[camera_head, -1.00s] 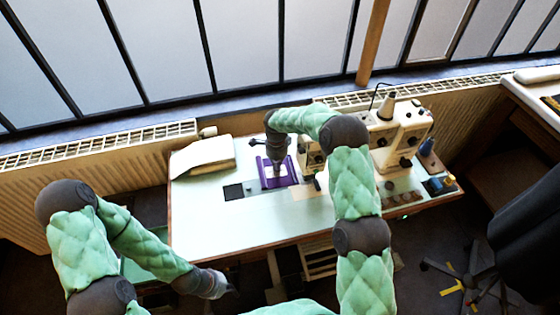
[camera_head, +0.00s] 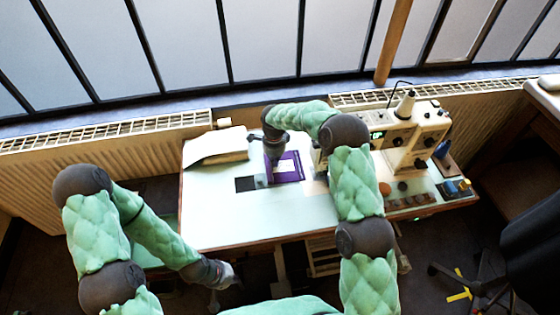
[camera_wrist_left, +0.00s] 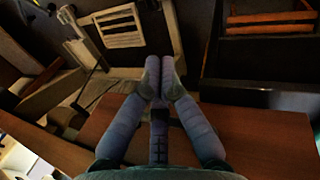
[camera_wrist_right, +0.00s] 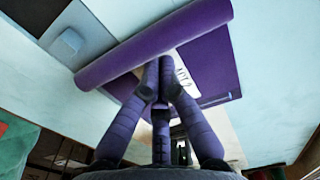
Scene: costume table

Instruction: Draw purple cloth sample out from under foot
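The purple cloth sample (camera_head: 291,176) with a pale label lies on the pale table left of the sewing machine (camera_head: 408,135). My right gripper (camera_head: 272,162) comes down at its left edge. In the right wrist view, my right gripper's fingertips (camera_wrist_right: 159,68) are together at the sample's raised, rolled edge (camera_wrist_right: 120,62), with the label beside them. The machine's foot is hidden behind my right arm, so its contact with the cloth cannot be seen. My left gripper (camera_head: 228,276) is shut and empty in front of the table; its fingertips (camera_wrist_left: 160,75) meet.
A dark square (camera_head: 245,184) and a small grey block (camera_head: 261,181) lie left of the cloth. A pale folded stack (camera_head: 215,147) sits at the table's back left. Small items (camera_head: 455,187) stand at the right end. The table's front left (camera_head: 220,225) is clear.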

